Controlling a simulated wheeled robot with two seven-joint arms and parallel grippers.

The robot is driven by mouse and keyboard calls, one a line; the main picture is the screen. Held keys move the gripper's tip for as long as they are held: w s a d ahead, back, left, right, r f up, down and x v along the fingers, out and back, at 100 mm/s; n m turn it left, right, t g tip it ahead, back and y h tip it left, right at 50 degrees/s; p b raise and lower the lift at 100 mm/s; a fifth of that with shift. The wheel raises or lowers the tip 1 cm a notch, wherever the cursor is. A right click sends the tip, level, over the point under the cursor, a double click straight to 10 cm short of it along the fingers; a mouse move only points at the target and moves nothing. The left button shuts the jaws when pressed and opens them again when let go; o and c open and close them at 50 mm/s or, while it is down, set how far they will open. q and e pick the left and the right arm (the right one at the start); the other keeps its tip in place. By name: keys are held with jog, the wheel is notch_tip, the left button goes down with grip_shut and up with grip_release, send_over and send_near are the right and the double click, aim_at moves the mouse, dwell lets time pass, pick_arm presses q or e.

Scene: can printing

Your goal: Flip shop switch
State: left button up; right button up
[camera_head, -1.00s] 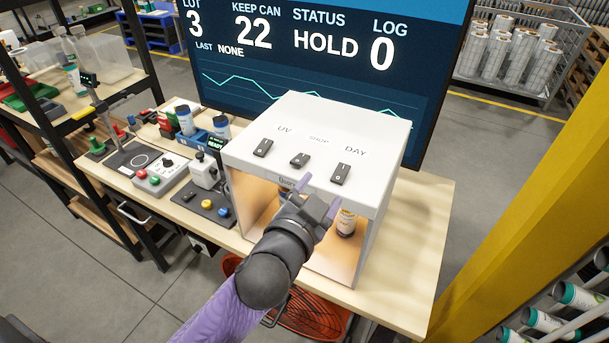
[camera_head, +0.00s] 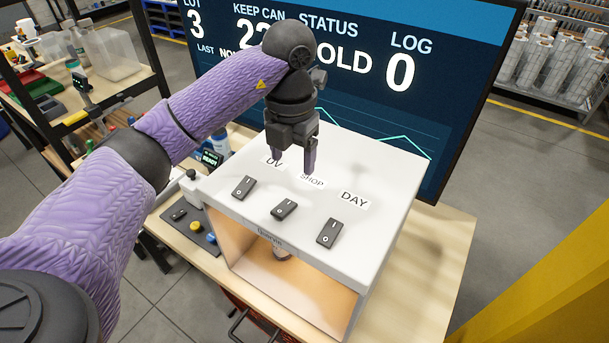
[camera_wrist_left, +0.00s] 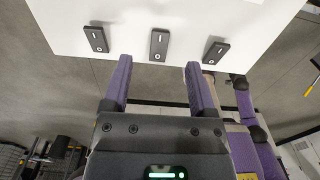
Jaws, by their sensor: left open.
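The shop switch (camera_head: 285,208) is the middle of three black rocker switches on top of a white light box (camera_head: 385,190). The UV switch (camera_head: 244,187) is left of it and the DAY switch (camera_head: 329,233) right of it. My left gripper (camera_head: 292,160) is open and empty, pointing down over the box top behind the shop switch, near the UV and SHOP labels. In the left wrist view the shop switch (camera_wrist_left: 159,45) shows between the lines of the two purple fingers (camera_wrist_left: 158,72), apart from them. Which way the rocker is tipped is unclear. My right gripper is out of view.
A large screen (camera_head: 440,90) reading HOLD stands behind the box. A button panel (camera_head: 190,228) lies left of the box on the wooden table (camera_head: 420,270). The lit box front is open, with a partly hidden can inside (camera_head: 282,254). A yellow post (camera_head: 550,290) stands at the right.

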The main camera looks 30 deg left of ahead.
aim_at(292, 200)
pick_arm(q)
jog(key=f, duration=0.1)
jog(key=s+f, duration=0.1)
jog(key=s+f+p, duration=0.1)
jog(key=f, duration=0.2)
jog(key=w+f, duration=0.1)
jog(key=f, duration=0.1)
jog(key=shift+f, duration=0.1)
jog(key=shift+d+f, duration=0.1)
jog(key=shift+f, duration=0.25)
jog(key=shift+s, duration=0.2)
jog(key=shift+w, duration=0.15)
jog(key=c, duration=0.5)
grip_shut()
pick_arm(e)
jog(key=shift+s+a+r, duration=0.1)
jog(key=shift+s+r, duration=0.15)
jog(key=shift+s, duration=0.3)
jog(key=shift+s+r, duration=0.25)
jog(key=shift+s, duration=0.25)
